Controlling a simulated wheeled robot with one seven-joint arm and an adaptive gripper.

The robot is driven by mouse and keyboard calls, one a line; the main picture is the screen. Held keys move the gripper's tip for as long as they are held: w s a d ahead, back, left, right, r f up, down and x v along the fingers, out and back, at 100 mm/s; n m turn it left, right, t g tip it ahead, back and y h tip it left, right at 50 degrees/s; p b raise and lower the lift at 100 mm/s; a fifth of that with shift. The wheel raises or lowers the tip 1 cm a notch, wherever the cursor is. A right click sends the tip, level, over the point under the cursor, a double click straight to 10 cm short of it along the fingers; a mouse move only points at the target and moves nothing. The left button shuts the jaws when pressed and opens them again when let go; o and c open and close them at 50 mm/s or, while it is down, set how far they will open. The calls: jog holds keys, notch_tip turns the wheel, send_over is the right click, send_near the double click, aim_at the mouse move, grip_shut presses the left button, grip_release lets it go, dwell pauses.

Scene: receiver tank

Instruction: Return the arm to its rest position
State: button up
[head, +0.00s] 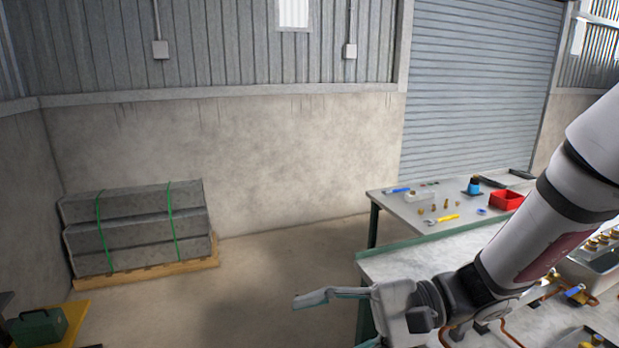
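My arm (545,225) reaches in from the right edge and slants down to the lower middle of the head view. My gripper (330,297) is at its end, pointing left, past the left edge of the near workbench (410,262) and seen against the concrete floor. One long grey finger shows clearly. The other finger is mostly hidden or cut off near the bottom edge, so the opening between them cannot be judged. I see nothing held along the visible finger.
A farther bench (400,208) holds a red bin (506,201), a yellow wrench (442,219) and small brass fittings. Copper pipes and a metal tray (600,262) lie by my arm. Strapped grey slabs (137,228) and a green box (38,328) stand left. Floor between is clear.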

jog(key=s+d+f+n+h, duration=0.2)
jog(key=s+d+n+h, duration=0.35)
jog(key=s+h, duration=0.3)
jog(key=w+d+r+n+t+h, duration=0.1)
jog(key=d+r+t+h, duration=0.6)
jog(key=d, duration=0.5)
jog(key=shift+d+r, duration=0.2)
jog(key=shift+r, duration=0.7)
jog(key=shift+d+h, duration=0.15)
jog(key=shift+h, duration=0.1)
dwell(1.1)
